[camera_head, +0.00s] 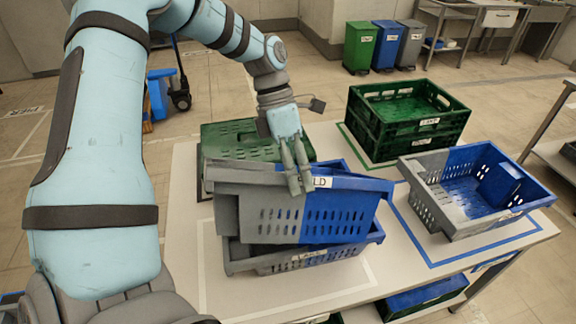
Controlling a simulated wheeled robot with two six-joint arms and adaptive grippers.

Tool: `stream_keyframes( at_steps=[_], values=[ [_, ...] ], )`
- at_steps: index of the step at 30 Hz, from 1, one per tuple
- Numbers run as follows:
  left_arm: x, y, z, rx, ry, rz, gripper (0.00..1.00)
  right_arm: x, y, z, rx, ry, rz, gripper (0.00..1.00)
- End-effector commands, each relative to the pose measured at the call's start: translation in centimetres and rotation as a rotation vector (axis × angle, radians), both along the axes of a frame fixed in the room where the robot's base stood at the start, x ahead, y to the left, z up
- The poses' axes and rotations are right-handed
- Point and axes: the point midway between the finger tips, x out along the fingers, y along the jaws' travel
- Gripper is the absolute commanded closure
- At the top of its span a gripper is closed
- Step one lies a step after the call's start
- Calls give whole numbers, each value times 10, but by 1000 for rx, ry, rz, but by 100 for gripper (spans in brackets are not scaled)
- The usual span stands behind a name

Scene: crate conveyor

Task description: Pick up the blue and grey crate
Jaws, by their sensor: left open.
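A blue and grey crate (340,212) with a white label sits tilted on top of another blue and grey crate (300,262) on the table. The upper crate's left part is grey and its right part blue. I cannot tell whether the fingers touch the wall. Another blue and grey crate (436,206) stands apart at the right, with a blue piece inside. My right gripper is not in view.
Stacked dark green crates (402,130) stand at the table's back. A green crate (228,137) sits behind the tilted crate. White, green and blue outlines mark the table (390,262). Bins and benches stand far behind; a blue crate shows below the table.

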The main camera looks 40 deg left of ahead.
Motion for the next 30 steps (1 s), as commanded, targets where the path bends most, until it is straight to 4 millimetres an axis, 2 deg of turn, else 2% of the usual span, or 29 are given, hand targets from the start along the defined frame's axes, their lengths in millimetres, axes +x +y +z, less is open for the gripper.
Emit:
stream_keyframes(
  at_steps=[3,8,16,30],
  values=[
    [-1,-4,-9,0,0,1,58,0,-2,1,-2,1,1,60],
    [-1,-4,-9,0,-2,1,58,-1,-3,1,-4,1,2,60],
    [-1,-3,-9,1,-3,1,100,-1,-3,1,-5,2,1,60],
    [0,-3,-8,1,-5,0,100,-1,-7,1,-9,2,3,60]
  ],
)
